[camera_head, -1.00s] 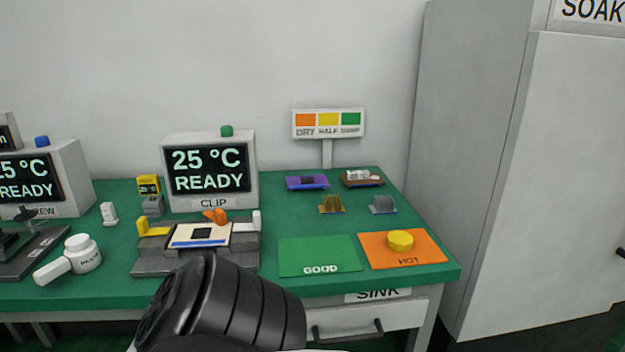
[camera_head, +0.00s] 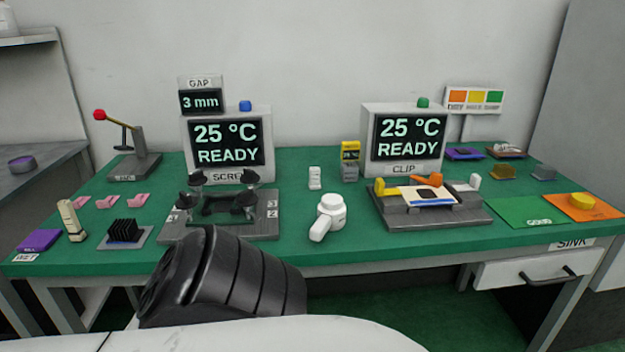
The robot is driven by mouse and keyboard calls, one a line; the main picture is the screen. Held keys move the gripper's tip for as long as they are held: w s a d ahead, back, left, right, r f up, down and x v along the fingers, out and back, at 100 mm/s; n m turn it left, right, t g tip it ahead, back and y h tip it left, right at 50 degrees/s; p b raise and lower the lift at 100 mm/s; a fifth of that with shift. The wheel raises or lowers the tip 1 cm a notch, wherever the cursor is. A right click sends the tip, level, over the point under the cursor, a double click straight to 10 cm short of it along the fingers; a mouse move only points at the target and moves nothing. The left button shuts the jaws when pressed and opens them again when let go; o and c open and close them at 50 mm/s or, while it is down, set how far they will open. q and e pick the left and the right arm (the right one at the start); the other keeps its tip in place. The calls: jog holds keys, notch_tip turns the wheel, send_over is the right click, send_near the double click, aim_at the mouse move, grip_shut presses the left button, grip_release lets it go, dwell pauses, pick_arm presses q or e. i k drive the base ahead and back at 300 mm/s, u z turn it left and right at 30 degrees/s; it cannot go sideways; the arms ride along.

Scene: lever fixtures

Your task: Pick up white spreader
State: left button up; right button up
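A white jar (camera_head: 331,208) with a label stands on the green bench, between the screw and clip stations. A white rounded stick-like piece (camera_head: 320,229) lies against its front left; I cannot tell whether it is joined to the jar. A small white upright piece (camera_head: 315,178) stands behind the jar. I cannot tell for sure which white piece is the spreader. Neither of my grippers shows. A black ribbed part of my own body fills the lower middle and hides part of the bench's front edge.
The screw fixture (camera_head: 220,228) stands left of the jar and the clip fixture (camera_head: 433,216) right of it. Two displays (camera_head: 228,143) (camera_head: 408,138) stand behind. A red-knobbed lever (camera_head: 100,115) is at the left. Bare green bench lies in front of the jar.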

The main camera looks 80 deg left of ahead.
aim_at(314, 172)
jog(key=u, duration=1.7)
